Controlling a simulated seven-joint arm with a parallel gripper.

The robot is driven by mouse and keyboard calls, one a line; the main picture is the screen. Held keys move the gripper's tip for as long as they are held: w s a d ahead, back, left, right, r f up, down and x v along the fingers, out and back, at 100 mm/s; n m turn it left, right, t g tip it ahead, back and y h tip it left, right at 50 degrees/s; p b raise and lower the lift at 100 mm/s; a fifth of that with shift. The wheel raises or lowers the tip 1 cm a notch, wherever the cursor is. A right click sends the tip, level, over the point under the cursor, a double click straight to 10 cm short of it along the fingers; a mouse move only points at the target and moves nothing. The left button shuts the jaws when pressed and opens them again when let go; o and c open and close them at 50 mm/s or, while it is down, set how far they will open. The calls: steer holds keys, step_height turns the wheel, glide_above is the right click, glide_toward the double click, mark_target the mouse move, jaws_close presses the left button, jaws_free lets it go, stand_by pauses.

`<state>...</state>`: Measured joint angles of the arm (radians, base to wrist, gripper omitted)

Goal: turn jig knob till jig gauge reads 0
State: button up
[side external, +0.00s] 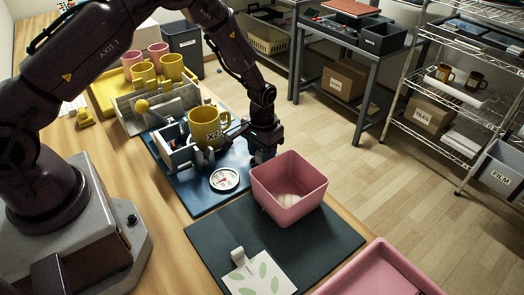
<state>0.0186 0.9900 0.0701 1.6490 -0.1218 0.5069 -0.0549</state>
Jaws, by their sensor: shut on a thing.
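The jig (178,155) is a grey and white fixture on a blue mat. A yellow mug (204,130) with dark print stands upright in it, its handle to the right. The jig gauge (224,179) is a round white dial in front of the mug, with a reddish needle; its reading is too small to tell. My gripper (233,143) is low at the right side of the jig, its fingers pointing left, just below the mug's handle. It is shut on what seems to be the jig knob, which the fingers hide.
A pink bin (289,188) stands close in front of my gripper. A leaf-patterned sheet (262,277) lies on the dark front mat.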

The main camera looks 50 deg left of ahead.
mark_target(260, 154)
steer(key=o, duration=0.9)
step_height(260, 154, up, 13)
steer(key=s+r+t, duration=0.2)
steer(key=s+r, duration=0.5)
steer(key=s, duration=0.1)
steer(key=s+d+r+m+t, duration=0.1)
steer(key=s+r, duration=0.6)
steer(key=s, duration=0.1)
steer(key=s+r+m+t, duration=0.1)
steer(key=s+r+t, duration=0.1)
steer(key=s+r, duration=0.5)
steer(key=shift+s+d+t, duration=0.25)
steer(key=shift+s+t, duration=0.05)
steer(key=shift+s, duration=0.1)
